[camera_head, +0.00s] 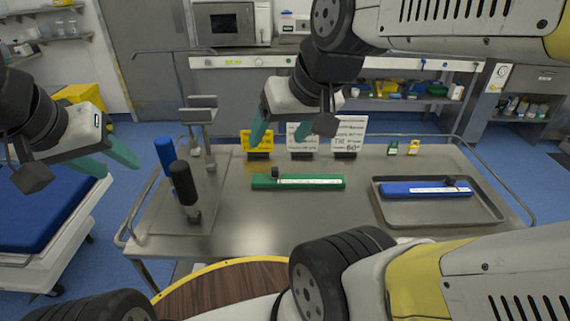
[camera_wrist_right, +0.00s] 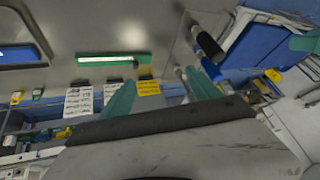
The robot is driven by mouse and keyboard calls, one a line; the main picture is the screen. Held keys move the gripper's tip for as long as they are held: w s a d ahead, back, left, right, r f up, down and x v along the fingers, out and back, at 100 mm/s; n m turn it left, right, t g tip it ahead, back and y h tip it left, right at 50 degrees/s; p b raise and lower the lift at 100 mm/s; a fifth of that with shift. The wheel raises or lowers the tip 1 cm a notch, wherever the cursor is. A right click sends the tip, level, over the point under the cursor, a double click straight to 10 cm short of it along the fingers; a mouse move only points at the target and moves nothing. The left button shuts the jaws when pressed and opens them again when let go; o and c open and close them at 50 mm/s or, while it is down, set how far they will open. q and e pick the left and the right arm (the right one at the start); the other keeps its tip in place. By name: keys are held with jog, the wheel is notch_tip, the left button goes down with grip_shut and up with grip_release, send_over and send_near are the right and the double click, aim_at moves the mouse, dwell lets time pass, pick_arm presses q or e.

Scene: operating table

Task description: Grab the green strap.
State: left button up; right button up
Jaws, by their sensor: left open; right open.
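The green strap (camera_head: 298,182) lies flat on the metal table, near its middle, with a white label strip along its front and a small dark knob on top. It also shows in the right wrist view (camera_wrist_right: 113,59). My right gripper (camera_head: 278,140) is open and empty, raised above the back of the table behind the strap. Its teal fingers (camera_wrist_right: 168,72) are spread in the wrist view, with the strap beyond them to the left. My left gripper (camera_head: 116,167) is open and empty off the table's left side, far from the strap.
A blue strap (camera_head: 425,188) lies in a metal tray (camera_head: 455,214) on the right. Blue (camera_head: 166,155) and black (camera_head: 184,185) upright handles stand at the left. Yellow (camera_head: 257,141) and white (camera_head: 350,133) sign cards line the back. The table in front of the green strap is clear.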

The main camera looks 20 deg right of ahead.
dwell(0.4)
jog(key=shift+w, duration=0.25)
jog(key=c, duration=0.5)
jog(key=m+g+h, duration=0.2)
jog(key=m+g, duration=0.2)
jog(key=g, duration=0.2)
send_over(275, 168)
jog(key=f, duration=1.7)
jog(key=shift+s+d+f, duration=0.1)
jog(key=shift+s+d, duration=0.05)
jog(key=shift+s, duration=0.1)
jog(key=shift+c, duration=0.2)
jog(key=shift+w+d+f, duration=0.1)
jog(key=shift+w+f, duration=0.1)
jog(key=shift+f, duration=0.45)
jog(key=f, duration=0.7)
jog(key=shift+w+a+f, duration=0.1)
jog(key=shift+a, duration=0.2)
